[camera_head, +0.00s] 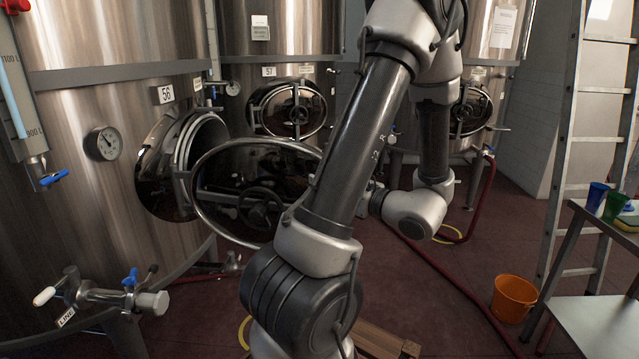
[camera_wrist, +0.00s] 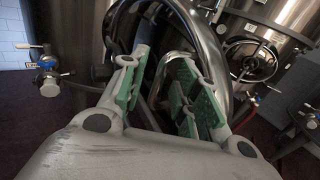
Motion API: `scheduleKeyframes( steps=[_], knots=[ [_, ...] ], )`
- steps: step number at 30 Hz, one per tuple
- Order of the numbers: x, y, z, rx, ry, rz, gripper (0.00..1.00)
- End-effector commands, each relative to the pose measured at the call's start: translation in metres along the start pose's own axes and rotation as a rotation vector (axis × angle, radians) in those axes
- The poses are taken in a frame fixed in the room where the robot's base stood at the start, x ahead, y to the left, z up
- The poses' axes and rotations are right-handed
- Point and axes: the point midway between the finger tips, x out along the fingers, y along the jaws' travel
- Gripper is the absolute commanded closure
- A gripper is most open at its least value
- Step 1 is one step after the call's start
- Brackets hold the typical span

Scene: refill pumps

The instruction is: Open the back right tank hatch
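The hatch (camera_head: 470,110) on the rear tank at the right looks shut; my arm hides part of it. The middle tank, marked 57, has a shut hatch (camera_head: 295,108). On the near left tank, marked 56, the hatch door (camera_head: 245,180) stands swung out from its opening, its handwheel showing. In the wrist view, my gripper (camera_wrist: 165,62) has its green-padded fingers apart. My arm hides the gripper in the head view.
A valve (camera_head: 105,297) juts out at the lower left. An orange bucket (camera_head: 513,298), a ladder (camera_head: 600,130) and a metal table (camera_head: 600,325) with cups stand at the right. A red hose (camera_head: 440,275) crosses the floor.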

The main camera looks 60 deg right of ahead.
Motion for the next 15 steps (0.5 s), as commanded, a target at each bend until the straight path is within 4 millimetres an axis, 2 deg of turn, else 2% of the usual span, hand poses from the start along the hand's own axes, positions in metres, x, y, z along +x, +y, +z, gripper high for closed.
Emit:
scheduleKeyframes(
  steps=[9,15],
  knots=[
    [-0.071,-0.001,0.000,0.001,0.000,-0.004,0.69],
    [-0.097,0.000,0.000,0.000,0.001,-0.002,0.69]
  ],
)
